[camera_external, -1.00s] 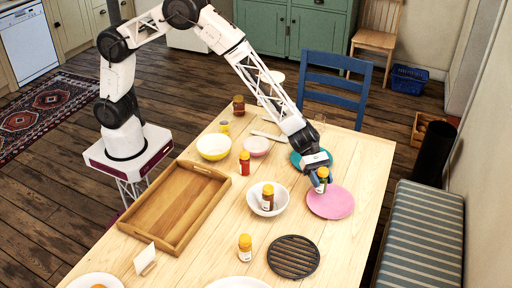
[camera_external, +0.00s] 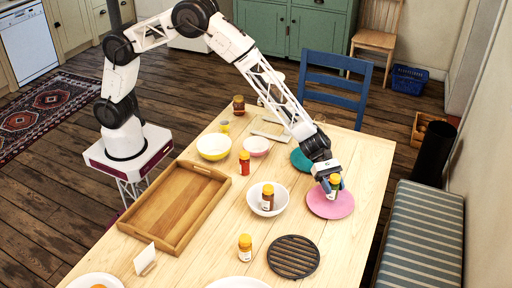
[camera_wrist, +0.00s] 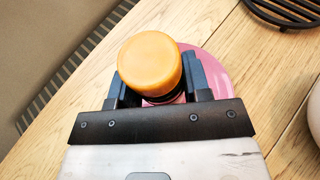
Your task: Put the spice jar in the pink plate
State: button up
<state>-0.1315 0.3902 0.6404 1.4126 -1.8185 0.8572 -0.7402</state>
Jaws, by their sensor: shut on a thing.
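My gripper (camera_external: 331,186) is shut on a spice jar (camera_external: 335,181) with an orange-yellow lid and holds it upright over the pink plate (camera_external: 316,205). In the wrist view the jar's lid (camera_wrist: 150,62) sits between the fingers of my gripper (camera_wrist: 158,85), with the pink plate (camera_wrist: 213,72) partly hidden beneath. I cannot tell whether the jar's base touches the plate.
A teal plate (camera_external: 299,160) lies just behind the pink plate. A white bowl (camera_external: 280,202) holding another orange-lidded jar (camera_external: 267,196) stands to the left. A black round trivet (camera_external: 293,257), a wooden tray (camera_external: 150,226) and another orange-lidded jar (camera_external: 245,247) are on the table.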

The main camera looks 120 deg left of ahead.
jog(key=shift+f, duration=1.3)
jog(key=shift+f, duration=0.1)
jog(key=o, duration=1)
jog(key=v, duration=1.2)
